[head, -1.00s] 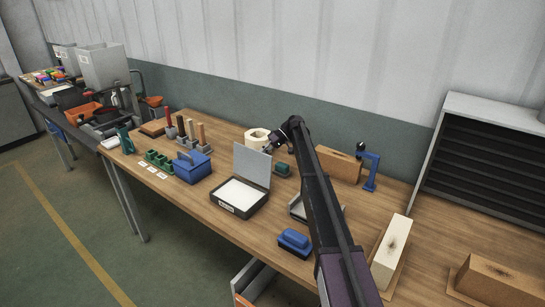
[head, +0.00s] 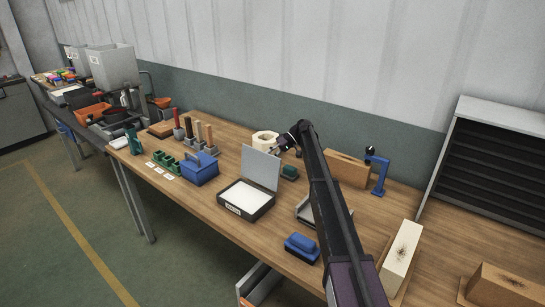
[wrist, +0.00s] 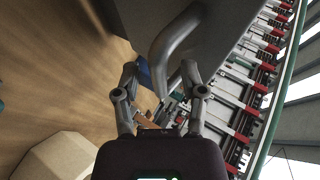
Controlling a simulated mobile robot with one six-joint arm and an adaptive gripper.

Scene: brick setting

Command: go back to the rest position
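My gripper (head: 277,150) is held above the far part of the wooden workbench (head: 225,145), at the end of my dark arm, which reaches across the bench. In the head view it overlaps the space between a cream ring-shaped block (head: 262,138) and the raised lid of a black box. In the wrist view the two fingers of my gripper (wrist: 160,72) are spread apart, with nothing clearly held between them. A grey curved bar (wrist: 165,40) shows beyond the fingers; I cannot tell how far off it is.
A black box (head: 248,205) with an open lid, a blue box (head: 200,170), a green holder (head: 166,162) and a blue-handled block (head: 301,246) stand on the bench. A blue clamp (head: 379,172) and a pale block (head: 401,250) are right of my arm. A grey shelf unit (head: 500,115) stands at right.

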